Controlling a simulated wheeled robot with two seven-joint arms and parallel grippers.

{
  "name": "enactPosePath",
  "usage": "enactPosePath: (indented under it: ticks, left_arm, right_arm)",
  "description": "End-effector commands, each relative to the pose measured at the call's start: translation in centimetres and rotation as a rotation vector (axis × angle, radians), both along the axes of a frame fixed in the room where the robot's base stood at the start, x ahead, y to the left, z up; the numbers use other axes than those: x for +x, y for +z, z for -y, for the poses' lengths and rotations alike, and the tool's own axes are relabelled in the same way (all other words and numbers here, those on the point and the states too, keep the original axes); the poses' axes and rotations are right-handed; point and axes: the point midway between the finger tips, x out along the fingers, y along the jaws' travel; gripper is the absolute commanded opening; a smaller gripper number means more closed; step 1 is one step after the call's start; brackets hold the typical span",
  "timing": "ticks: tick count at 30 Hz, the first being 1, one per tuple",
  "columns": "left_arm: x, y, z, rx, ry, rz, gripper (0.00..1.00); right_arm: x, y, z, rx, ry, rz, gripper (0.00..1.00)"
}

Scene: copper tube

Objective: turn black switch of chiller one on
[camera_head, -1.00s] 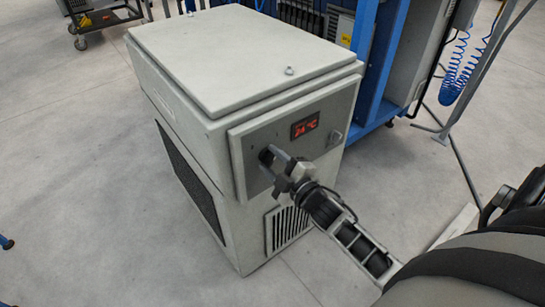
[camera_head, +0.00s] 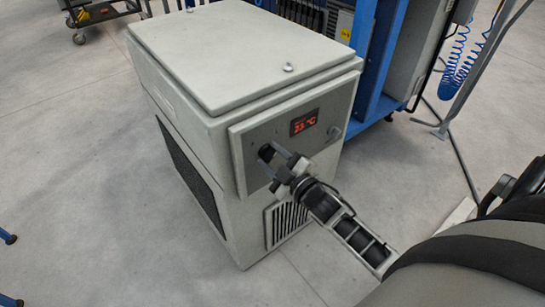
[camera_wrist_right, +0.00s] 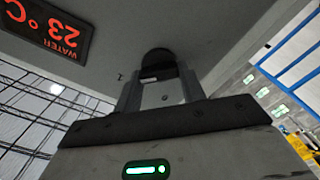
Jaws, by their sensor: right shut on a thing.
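The chiller (camera_head: 225,150) is a light grey box with a grey control panel on its front. Its red display (camera_head: 304,124) is lit and shows 23 °C; in the right wrist view the display (camera_wrist_right: 45,30) reads "WATER 23 °C", upside down. The black switch (camera_head: 265,152) is a round knob on the panel, left of the display. My right gripper (camera_head: 276,160) is at the panel, its fingers shut on the black switch (camera_wrist_right: 157,62), one on each side of it. The fingers hide part of the knob. My left gripper is not in view.
A vent grille (camera_head: 290,220) is below the panel. A blue frame (camera_head: 378,70) with a coiled blue hose (camera_head: 458,70) stands behind right.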

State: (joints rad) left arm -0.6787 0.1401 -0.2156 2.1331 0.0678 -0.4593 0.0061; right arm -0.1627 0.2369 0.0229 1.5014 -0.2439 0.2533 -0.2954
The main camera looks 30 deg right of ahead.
Motion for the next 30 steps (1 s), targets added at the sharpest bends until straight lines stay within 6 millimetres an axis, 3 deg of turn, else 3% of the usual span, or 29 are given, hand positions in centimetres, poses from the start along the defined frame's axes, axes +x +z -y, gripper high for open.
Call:
enactPosePath:
  ticks: [1, 3, 11, 16, 30]
  left_arm:
    - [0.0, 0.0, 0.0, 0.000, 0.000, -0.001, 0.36]
    - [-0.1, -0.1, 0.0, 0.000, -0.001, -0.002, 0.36]
    - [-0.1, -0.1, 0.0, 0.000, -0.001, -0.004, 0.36]
    - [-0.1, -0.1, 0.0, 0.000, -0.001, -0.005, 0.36]
    - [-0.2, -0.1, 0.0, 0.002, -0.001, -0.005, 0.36]
  right_arm:
    - [-0.1, -0.1, 0.0, 0.001, 0.000, -0.001, 0.46]
    - [0.0, -0.1, 0.0, 0.001, 0.000, -0.001, 0.62]
    - [-0.1, 0.0, 0.0, 0.000, 0.001, -0.001, 0.62]
    - [-1.3, -0.1, 0.1, 0.000, 0.001, -0.002, 0.62]
    - [-11.9, -0.2, 0.9, 0.001, -0.001, -0.005, 0.62]
